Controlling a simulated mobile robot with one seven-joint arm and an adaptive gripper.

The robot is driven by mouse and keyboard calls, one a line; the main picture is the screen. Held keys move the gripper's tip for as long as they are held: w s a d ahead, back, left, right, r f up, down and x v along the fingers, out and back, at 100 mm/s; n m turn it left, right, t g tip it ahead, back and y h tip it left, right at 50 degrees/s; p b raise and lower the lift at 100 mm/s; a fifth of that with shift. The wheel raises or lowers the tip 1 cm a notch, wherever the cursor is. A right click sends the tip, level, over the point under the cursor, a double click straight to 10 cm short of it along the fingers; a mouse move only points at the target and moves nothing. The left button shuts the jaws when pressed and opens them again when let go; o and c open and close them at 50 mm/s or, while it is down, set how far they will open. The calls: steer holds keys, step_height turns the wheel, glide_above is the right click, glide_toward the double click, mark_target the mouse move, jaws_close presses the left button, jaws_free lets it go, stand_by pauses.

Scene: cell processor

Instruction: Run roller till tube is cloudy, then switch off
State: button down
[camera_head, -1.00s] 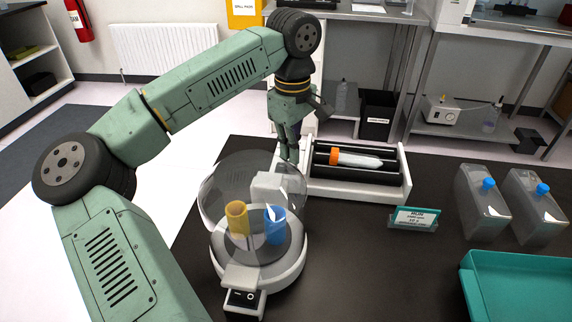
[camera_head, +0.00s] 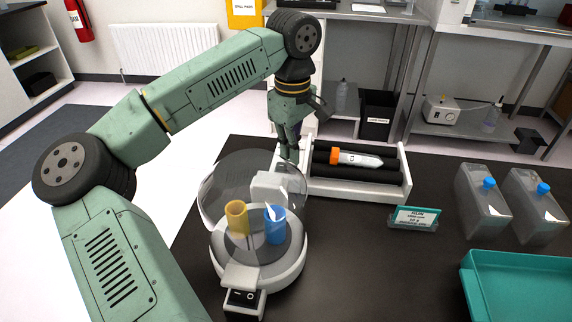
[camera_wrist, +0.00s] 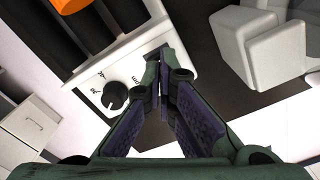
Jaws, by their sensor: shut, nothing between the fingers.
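The roller (camera_head: 396,190) is a white frame with black rollers on the dark bench. The tube (camera_head: 366,161) lies on its rollers, orange cap to the left, its contents looking pale. The orange cap also shows in the wrist view (camera_wrist: 72,4). My gripper (camera_head: 290,157) is shut and empty at the left end of the roller. In the wrist view my fingertips (camera_wrist: 163,58) are close over the edge of the roller's white end panel, to the right of its black knob (camera_wrist: 115,95). Whether they touch the panel cannot be told.
A round white centrifuge (camera_head: 290,266) with a clear raised lid and yellow and blue holders stands just in front of my gripper. A small sign (camera_head: 415,219), two blue-capped bottles (camera_head: 483,210) (camera_head: 532,208) and a teal tray (camera_head: 520,262) are to the right.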

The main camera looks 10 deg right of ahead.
steer(key=shift+f+b, duration=0.65)
steer(key=shift+f, duration=0.35)
steer(key=shift+r, duration=0.15)
steer(key=shift+r+p, duration=2.55)
steer(key=shift+r, duration=0.85)
